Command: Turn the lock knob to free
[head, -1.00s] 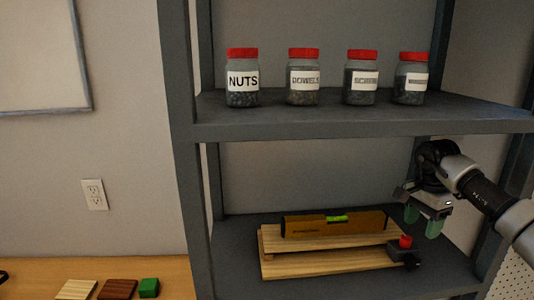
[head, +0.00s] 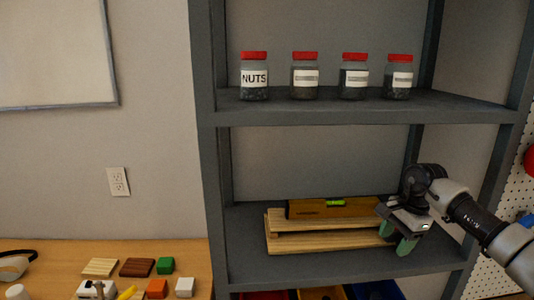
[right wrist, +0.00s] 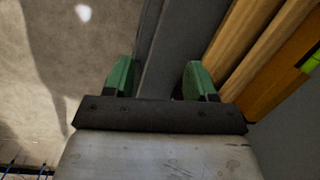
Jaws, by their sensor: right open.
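In the head view my right gripper (head: 397,237) is over the right end of the wooden boards (head: 283,244) on the lower shelf, its green fingers apart and pointing down. The red lock knob and its dark block are hidden behind this gripper in the head view, and I cannot make out the knob in the right wrist view. In the right wrist view the two green fingers (right wrist: 160,80) are spread with nothing held between them. The shelf edge shows beyond them, with the boards (right wrist: 248,38) to the right. My left gripper is not in view.
Several red-lidded jars, one a NUTS jar (head: 254,86), stand on the upper shelf (head: 330,113). Coloured bins (head: 320,294) sit below the lower shelf. A wooden table (head: 60,252) with small blocks is at the left.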

